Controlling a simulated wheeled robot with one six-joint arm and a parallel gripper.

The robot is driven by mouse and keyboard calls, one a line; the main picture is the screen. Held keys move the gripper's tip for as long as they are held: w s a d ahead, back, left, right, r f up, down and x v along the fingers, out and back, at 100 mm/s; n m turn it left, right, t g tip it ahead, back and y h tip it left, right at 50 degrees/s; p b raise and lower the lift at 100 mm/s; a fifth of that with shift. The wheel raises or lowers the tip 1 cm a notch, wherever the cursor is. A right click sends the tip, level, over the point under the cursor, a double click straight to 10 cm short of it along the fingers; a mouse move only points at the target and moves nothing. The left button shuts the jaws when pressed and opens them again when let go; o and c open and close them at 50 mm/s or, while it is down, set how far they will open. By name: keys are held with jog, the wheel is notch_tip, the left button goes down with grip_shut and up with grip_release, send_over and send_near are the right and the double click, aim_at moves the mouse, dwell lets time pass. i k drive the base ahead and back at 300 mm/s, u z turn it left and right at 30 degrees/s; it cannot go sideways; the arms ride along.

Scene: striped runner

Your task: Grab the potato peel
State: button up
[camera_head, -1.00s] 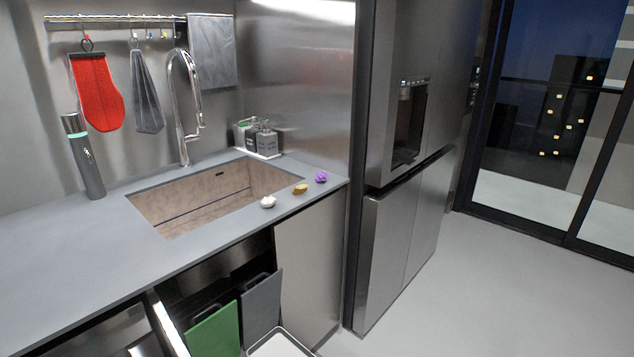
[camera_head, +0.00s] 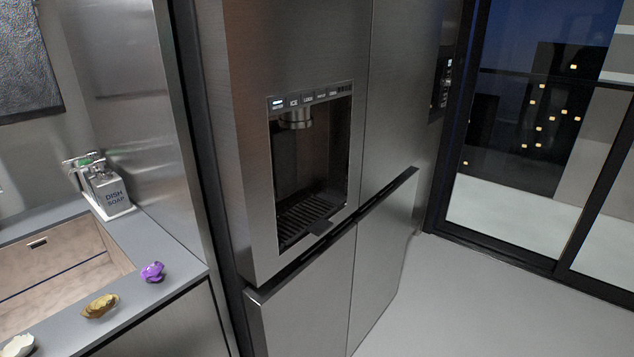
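Three small crumpled items lie in a row on the grey counter strip along the sink's right side. The middle one is yellow-brown and looks like the potato peel (camera_head: 100,306). A purple crumpled item (camera_head: 153,272) lies behind it, nearer the counter's corner. A white crumpled item (camera_head: 18,346) lies in front of it at the lower left, partly cut off by the frame edge. My gripper is not in view.
The sink (camera_head: 60,262) lies left of the peel. A dish soap set (camera_head: 103,188) stands behind it. A steel fridge (camera_head: 315,210) with a dispenser rises to the right. Open floor (camera_head: 500,310) lies at the right, before a glass door.

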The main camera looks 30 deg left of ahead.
aim_at(92, 308)
jog(key=i, duration=1.75)
jog(key=u, duration=4.4)
jog(key=i, duration=0.5)
jog(key=z, duration=0.05)
